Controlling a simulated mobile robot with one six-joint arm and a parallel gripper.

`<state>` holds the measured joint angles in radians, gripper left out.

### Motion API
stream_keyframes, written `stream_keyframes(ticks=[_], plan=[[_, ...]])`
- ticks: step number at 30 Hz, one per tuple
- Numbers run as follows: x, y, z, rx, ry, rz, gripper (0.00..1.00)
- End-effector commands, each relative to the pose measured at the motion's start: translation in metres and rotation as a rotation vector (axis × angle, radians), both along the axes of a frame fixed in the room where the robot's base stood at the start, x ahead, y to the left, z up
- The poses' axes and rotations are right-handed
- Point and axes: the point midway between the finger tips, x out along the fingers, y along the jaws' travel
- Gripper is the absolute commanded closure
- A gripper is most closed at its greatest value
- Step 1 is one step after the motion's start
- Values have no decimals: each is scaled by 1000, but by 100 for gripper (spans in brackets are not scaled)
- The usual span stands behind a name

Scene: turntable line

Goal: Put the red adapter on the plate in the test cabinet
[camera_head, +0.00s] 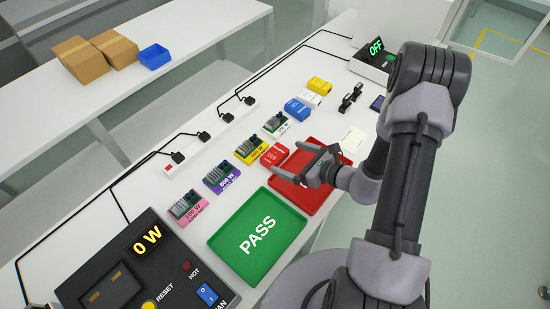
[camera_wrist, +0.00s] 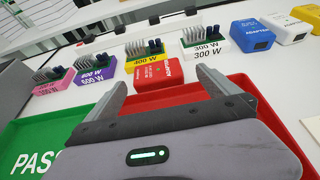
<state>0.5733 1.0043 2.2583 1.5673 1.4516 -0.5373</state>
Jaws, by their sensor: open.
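The red adapter (camera_head: 275,154) is a small red box with white lettering, lying on the white bench beside the back edge of the red tray. It also shows in the wrist view (camera_wrist: 158,74), just beyond and between my fingertips. My gripper (camera_head: 300,164) is open and empty, above the red tray, with its fingers pointing toward the adapter without holding it. The fingers also show in the wrist view (camera_wrist: 162,88). A box with a green OFF display (camera_head: 370,64) stands at the bench's far end; I cannot tell if it is the test cabinet. No plate is clearly visible.
The red tray (camera_head: 319,203) lies under my gripper, beside the green PASS tray (camera_head: 232,218). Several wattage-labelled boards, including a yellow one (camera_head: 250,150), line up behind. Blue (camera_head: 297,109), white and yellow boxes stand farther along. A black 0 W console (camera_head: 132,270) is at lower left.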

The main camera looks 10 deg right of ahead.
Motion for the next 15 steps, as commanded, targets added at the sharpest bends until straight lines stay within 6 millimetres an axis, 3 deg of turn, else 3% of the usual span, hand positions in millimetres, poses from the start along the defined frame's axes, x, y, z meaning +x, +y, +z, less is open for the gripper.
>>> stream_keyframes(ticks=[7,15], plan=[[28,29,-22,-1,-1,5,0],[36,33,-22,0,0,1,0]])
